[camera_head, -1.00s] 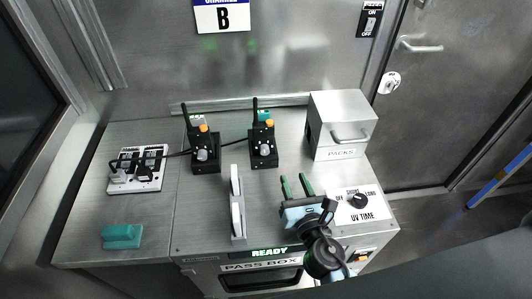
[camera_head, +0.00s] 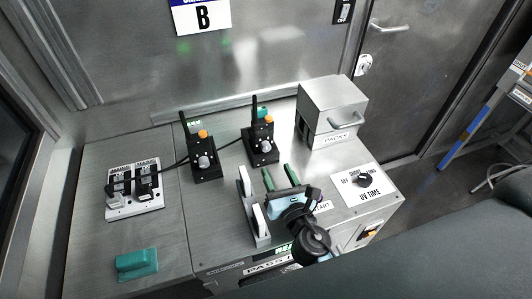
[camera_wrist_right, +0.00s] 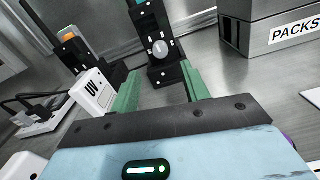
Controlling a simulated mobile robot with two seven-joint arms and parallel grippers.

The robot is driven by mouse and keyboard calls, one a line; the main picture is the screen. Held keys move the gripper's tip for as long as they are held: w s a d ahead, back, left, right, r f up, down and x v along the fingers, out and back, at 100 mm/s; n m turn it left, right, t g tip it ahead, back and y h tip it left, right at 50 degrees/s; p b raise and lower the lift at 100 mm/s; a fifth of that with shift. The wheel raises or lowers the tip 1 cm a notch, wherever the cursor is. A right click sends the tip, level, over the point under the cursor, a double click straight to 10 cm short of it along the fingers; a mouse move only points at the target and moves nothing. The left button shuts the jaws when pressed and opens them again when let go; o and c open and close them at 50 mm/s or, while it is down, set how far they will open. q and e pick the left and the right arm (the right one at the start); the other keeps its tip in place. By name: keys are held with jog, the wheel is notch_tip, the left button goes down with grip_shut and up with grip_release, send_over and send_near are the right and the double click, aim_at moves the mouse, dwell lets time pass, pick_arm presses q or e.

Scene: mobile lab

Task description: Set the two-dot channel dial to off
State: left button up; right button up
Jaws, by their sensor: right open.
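Two black radio-like units stand at the back of the steel bench, each with a grey round dial and an orange knob. The left unit's dial (camera_head: 204,162) and the right unit's dial (camera_head: 266,146) both face front. The right dial also shows in the right wrist view (camera_wrist_right: 160,48), with small white dots near it; I cannot tell which unit is the two-dot one. My right gripper (camera_head: 277,172) has green fingers, open and empty, in front of the right unit. In the right wrist view its fingers (camera_wrist_right: 158,75) point toward that dial, apart from it. My left gripper is out of view.
A rack with white upright pieces (camera_head: 251,208) stands close left of my right gripper. A steel PACKS box (camera_head: 332,108) is behind right, a UV TIME panel (camera_head: 350,191) at right. A switch plate (camera_head: 135,190) and a green block (camera_head: 137,264) are left.

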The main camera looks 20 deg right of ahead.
aim_at(267, 150)
jog(key=w, duration=0.7)
jog(key=shift+w+a, duration=0.1)
jog(key=shift+w, duration=0.15)
jog(key=c, duration=1)
